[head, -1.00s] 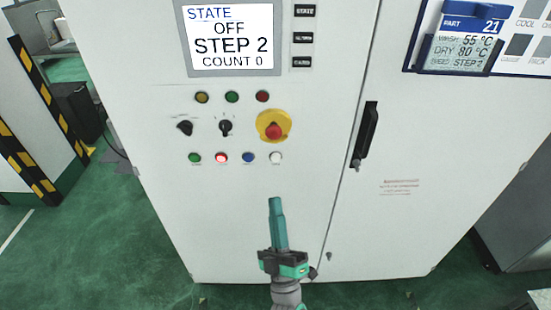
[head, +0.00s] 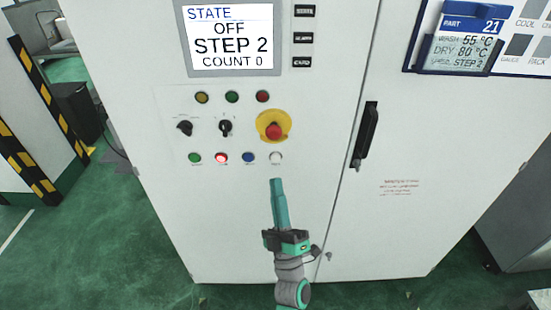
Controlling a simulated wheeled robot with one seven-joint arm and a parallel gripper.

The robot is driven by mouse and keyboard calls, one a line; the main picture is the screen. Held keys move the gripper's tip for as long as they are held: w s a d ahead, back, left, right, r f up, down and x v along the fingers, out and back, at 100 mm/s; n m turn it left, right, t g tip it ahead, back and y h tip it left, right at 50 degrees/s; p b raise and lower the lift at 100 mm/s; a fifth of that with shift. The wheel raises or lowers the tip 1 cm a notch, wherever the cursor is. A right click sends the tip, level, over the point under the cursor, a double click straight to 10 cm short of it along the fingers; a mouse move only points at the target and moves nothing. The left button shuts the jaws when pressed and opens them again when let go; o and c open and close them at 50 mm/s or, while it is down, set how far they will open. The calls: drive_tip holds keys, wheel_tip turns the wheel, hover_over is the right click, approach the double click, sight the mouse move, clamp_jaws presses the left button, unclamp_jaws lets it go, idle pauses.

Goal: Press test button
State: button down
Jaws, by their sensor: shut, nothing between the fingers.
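The white cabinet's panel carries a row of small buttons: a green button (head: 194,158), a lit red button (head: 221,158), a blue button (head: 248,158) and a white button (head: 275,157). Their labels are too small to read, so I cannot tell which is the test button. My gripper (head: 276,182) is shut and empty, its fingers pointing up just below the white button. I cannot tell whether it touches the panel. The screen (head: 231,38) reads STATE OFF, STEP 2, COUNT 0.
A red emergency knob on a yellow plate (head: 273,126) sits just above the white button. Two black rotary switches, one of them here (head: 226,127), are left of it. A black door handle (head: 366,135) stands out at right. A blue-framed card holder (head: 459,52) is at upper right.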

drive_tip(key=w, duration=0.6)
drive_tip(key=shift+w+d, duration=0.1)
idle(2.0)
drive_tip(key=shift+w, duration=0.3)
drive_tip(key=shift+w, duration=0.45)
idle(0.8)
drive_tip(key=shift+s, duration=0.85)
drive_tip(key=shift+s, duration=2.5)
